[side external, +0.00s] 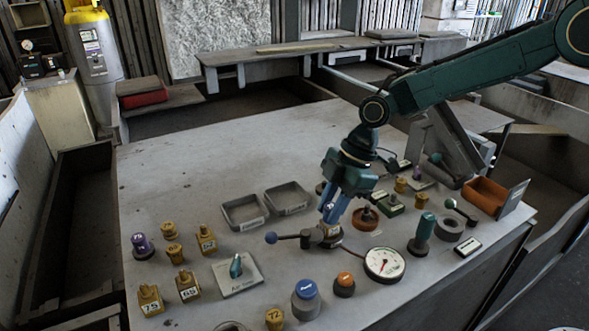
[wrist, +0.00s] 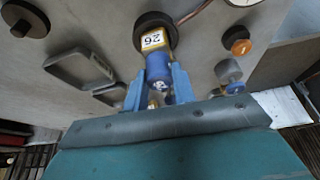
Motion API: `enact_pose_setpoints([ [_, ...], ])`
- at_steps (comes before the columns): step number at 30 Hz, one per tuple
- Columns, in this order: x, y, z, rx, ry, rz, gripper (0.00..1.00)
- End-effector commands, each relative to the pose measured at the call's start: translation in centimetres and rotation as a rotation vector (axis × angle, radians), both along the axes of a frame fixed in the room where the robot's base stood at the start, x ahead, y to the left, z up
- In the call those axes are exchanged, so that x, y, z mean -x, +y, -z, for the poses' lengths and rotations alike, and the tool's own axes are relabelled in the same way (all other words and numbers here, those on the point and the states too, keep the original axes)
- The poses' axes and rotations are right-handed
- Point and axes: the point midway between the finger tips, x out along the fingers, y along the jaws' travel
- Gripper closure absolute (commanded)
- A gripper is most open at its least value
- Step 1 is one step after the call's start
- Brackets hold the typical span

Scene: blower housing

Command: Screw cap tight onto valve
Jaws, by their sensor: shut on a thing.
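My gripper (side external: 332,218) points down near the middle of the table, its blue fingers closed. In the wrist view my gripper (wrist: 159,82) is shut on a blue cylindrical part (wrist: 158,66), which I take for the cap. A yellow piece with a white tag reading 26 (wrist: 153,40) lines up with the blue part and appears to touch it; it looks like the valve. A dark round base (wrist: 154,22) is behind it. In the side view the fingers hide most of this. How far the cap is seated cannot be told.
A pressure gauge (side external: 384,264) is close at right, with a green-handled post (side external: 422,232) beyond. Two grey trays (side external: 243,212) and several yellow tagged parts (side external: 188,286) stand left. The table's back left is clear.

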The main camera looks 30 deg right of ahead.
Motion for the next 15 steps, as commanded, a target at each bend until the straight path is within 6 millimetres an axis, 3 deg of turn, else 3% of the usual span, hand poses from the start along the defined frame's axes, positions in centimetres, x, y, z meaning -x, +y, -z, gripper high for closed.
enact_pose_setpoints([
  [6, -0.06, 0.08, -0.10, -0.002, -0.005, 0.163, 0.96],
  [15, -0.14, 0.07, -0.10, -0.003, -0.005, 0.184, 0.96],
])
